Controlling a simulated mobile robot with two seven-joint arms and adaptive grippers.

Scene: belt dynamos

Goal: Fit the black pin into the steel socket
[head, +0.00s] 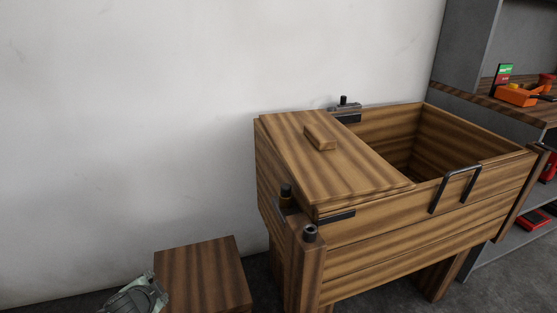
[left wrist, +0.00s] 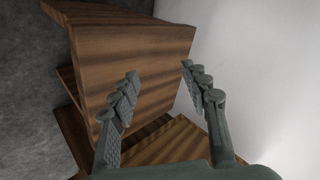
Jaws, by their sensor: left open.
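A short dark cylinder with a lighter rim (head: 310,232), which looks like the steel socket, stands on top of the wooden box's front left post. A small black upright piece (head: 286,190), which may be the black pin, stands in a brownish base just behind it at the box's left corner. A similar black knob (head: 343,101) stands at the far back edge. My left gripper (head: 140,295) is at the bottom left of the head view, well away from these. In the left wrist view its fingers (left wrist: 158,72) are apart with nothing between them. My right gripper is not in view.
The wooden box (head: 425,215) has a lid (head: 355,165) over its left part, an open right part and a black handle (head: 455,185). A low wooden block (head: 203,275) stands beside my left gripper. Grey shelves (head: 490,250) stand at right, a white wall behind.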

